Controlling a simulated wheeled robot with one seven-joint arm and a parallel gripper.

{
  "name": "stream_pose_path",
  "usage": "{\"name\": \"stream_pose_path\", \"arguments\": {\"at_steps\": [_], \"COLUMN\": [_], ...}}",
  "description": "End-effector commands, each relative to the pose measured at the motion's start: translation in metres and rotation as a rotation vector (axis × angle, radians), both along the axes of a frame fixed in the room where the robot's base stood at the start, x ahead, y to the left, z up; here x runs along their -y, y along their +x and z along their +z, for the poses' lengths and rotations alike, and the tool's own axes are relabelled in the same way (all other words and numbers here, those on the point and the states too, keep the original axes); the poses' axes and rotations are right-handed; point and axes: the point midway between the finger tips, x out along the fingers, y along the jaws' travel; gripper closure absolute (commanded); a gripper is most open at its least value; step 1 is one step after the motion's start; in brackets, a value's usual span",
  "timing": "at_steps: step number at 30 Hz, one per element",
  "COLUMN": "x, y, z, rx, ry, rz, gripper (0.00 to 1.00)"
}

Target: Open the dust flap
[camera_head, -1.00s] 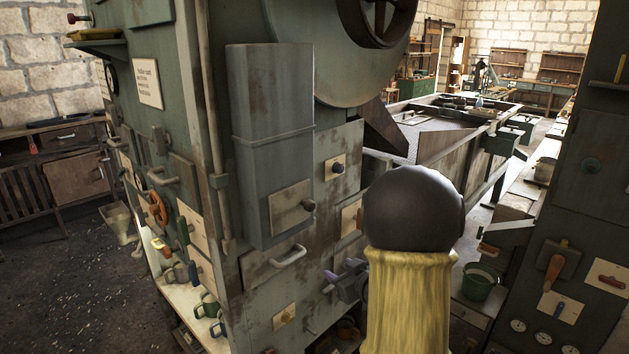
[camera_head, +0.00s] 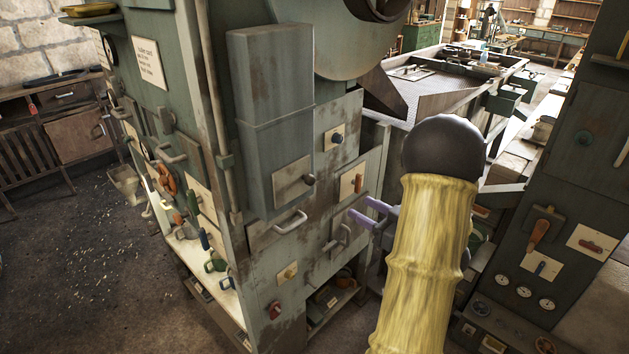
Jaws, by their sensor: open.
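The machine cabinet (camera_head: 325,215) carries several panels, and I cannot tell for certain which is the dust flap. One candidate is a grey square plate (camera_head: 290,184) with a dark round knob (camera_head: 309,180), low on the tall grey box; it looks closed. Below it is a panel with a pale bar handle (camera_head: 291,222). To the right is a panel with an orange-brown handle (camera_head: 358,183). My gripper (camera_head: 359,207) shows two purple fingers, apart and empty, pointing left near the cabinet's right front. Contact cannot be judged. My yellow-sleeved arm hides part of the gripper.
A grey metal handle (camera_head: 341,238) is just left of my gripper. A green panel with levers and gauges (camera_head: 540,235) stands at right. A low shelf (camera_head: 333,303) is under the cabinet. Dark floor at left (camera_head: 75,265) is open.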

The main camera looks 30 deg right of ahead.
Motion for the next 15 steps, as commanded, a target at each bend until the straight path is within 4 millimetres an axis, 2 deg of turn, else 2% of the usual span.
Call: {"name": "stream_pose_path", "arguments": {"at_steps": [5,15], "x": [-0.009,-0.030], "y": [0.021,0.077], "z": [0.003,0.004], "rx": [-0.001,-0.001], "ry": [0.001,0.001], "rz": [0.005,0.005], "gripper": [0.52,0.52]}}
